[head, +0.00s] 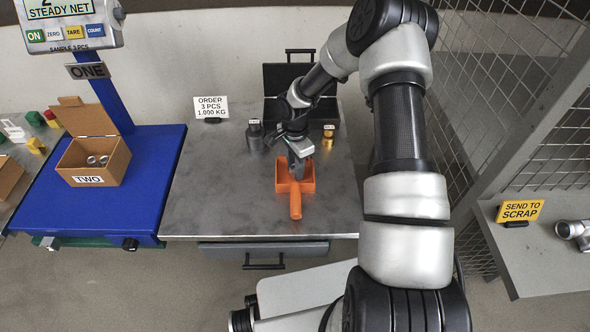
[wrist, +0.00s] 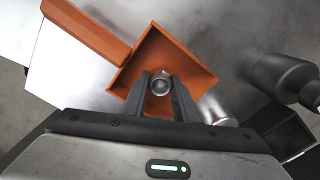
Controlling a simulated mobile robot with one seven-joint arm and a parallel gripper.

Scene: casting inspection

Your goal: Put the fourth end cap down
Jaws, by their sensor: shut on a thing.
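My gripper (wrist: 160,92) is shut on a round silvery end cap (wrist: 160,82), whose open ring shows between the fingertips. It is over the orange scoop (wrist: 195,68); whether the cap touches the scoop's floor I cannot tell. In the head view the scoop (head: 296,204) lies on the metal table with its handle toward me, and my gripper (head: 298,174) reaches into its tray and hides the cap.
A dark weight (head: 255,137) and a brass weight (head: 328,138) stand behind the scoop, before a black case (head: 300,80). The table's left part (head: 215,180) is clear. A scrap shelf (head: 540,250) is at right.

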